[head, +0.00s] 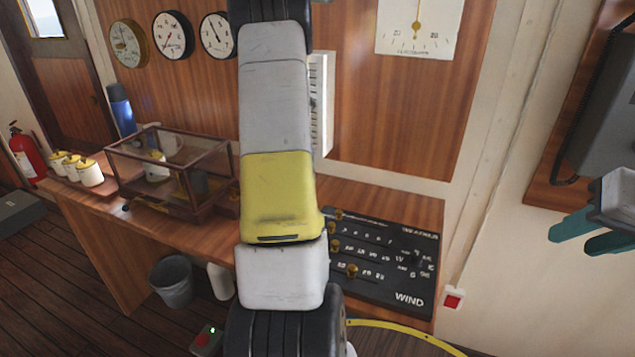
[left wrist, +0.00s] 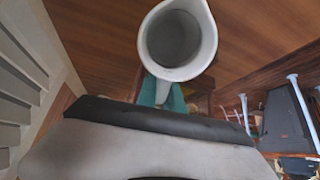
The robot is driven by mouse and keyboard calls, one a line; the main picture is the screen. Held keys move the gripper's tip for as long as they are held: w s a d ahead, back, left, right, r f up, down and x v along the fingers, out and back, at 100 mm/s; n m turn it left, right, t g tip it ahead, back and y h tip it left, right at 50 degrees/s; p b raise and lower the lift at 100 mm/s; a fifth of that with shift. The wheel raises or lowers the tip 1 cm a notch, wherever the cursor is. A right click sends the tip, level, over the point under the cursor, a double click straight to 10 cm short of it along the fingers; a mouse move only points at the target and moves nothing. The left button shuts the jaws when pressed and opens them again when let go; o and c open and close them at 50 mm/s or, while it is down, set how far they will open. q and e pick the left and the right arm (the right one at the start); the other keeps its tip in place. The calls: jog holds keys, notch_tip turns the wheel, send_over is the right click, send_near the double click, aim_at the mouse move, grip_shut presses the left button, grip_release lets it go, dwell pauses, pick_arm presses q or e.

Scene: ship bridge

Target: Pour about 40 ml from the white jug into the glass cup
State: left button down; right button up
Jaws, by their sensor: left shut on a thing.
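The white jug (left wrist: 212,35) is at the top of the left wrist view, its round mouth facing the camera and a pale grey inside showing. My left gripper (left wrist: 160,92) has teal fingers at the jug's near side and is shut on it. In the head view my arm, white and yellow, crosses the middle and hides what lies behind it; I cannot make out the held jug or the left fingers there. My right gripper (head: 571,240) is at the right edge, its teal fingers apart and empty. I cannot pick out the glass cup for certain.
A black WIND panel (head: 385,275) lies at right. A grey bucket (head: 172,281) is below.

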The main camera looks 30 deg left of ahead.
pick_arm(q)
jog(key=shift+w+d+r+y, duration=0.15)
jog(key=shift+d+r+y, duration=0.1)
jog(key=shift+d+y, duration=0.5)
jog(key=shift+w+d+r+g+y, duration=0.1)
jog(key=shift+r+g+y, duration=0.3)
jog(key=shift+r+y, duration=0.55)
jog(key=shift+d+f+y, duration=0.1)
jog(key=shift+f+y, duration=0.05)
jog(key=shift+y, duration=0.15)
jog(key=shift+w+d+f+y, duration=0.15)
jog(key=shift+d+y, duration=0.2)
jog(key=shift+y, duration=0.35)
jog(key=shift+d+r+g+y+p, duration=0.25)
jog(key=shift+r+g+y+p, duration=0.05)
jog(key=shift+r+p, duration=0.1)
jog(key=shift+a+r, duration=0.1)
jog(key=shift+a, duration=0.2)
jog(key=shift+d+r+y+p, duration=0.3)
jog(key=shift+y+p, duration=0.2)
jog(key=shift+y, duration=0.1)
dwell(0.9)
jog(key=shift+r+g+y, duration=0.15)
jog(key=shift+g+y, duration=0.15)
dwell(0.5)
